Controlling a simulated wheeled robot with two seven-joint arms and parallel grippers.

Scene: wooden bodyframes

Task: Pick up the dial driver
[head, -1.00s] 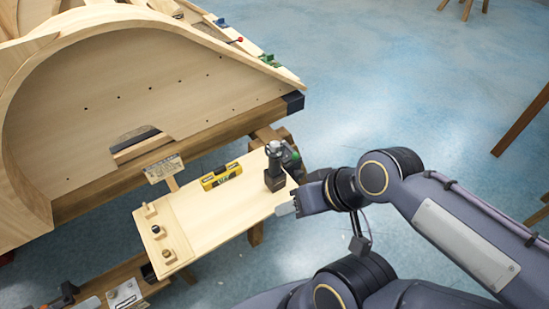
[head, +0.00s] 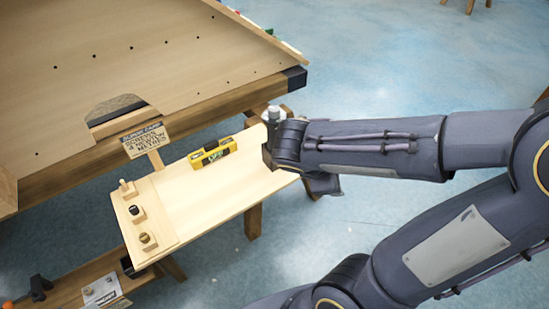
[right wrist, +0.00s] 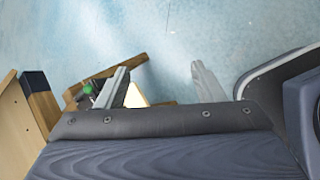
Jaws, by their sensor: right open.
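The dial driver (head: 273,116) stands at the right end of a light wooden shelf. In the head view only its grey top and a dark strip show; my right wrist hides the rest. In the right wrist view, a dark shape with a green spot (right wrist: 87,90), seemingly part of the driver, shows beside the left finger, partly covered by it. My right gripper (right wrist: 159,70) is open, with only blue floor visible between its fingertips. Its fingers are hidden in the head view, where the wrist overlaps the driver. I cannot tell whether they touch. My left gripper is out of view.
The shelf (head: 220,190) also holds a yellow spirit level (head: 213,152) and a strip with wooden pegs (head: 143,213). A small sign (head: 147,140) stands behind it. A large wooden bodyframe (head: 150,60) fills the upper left. Open blue floor lies to the right.

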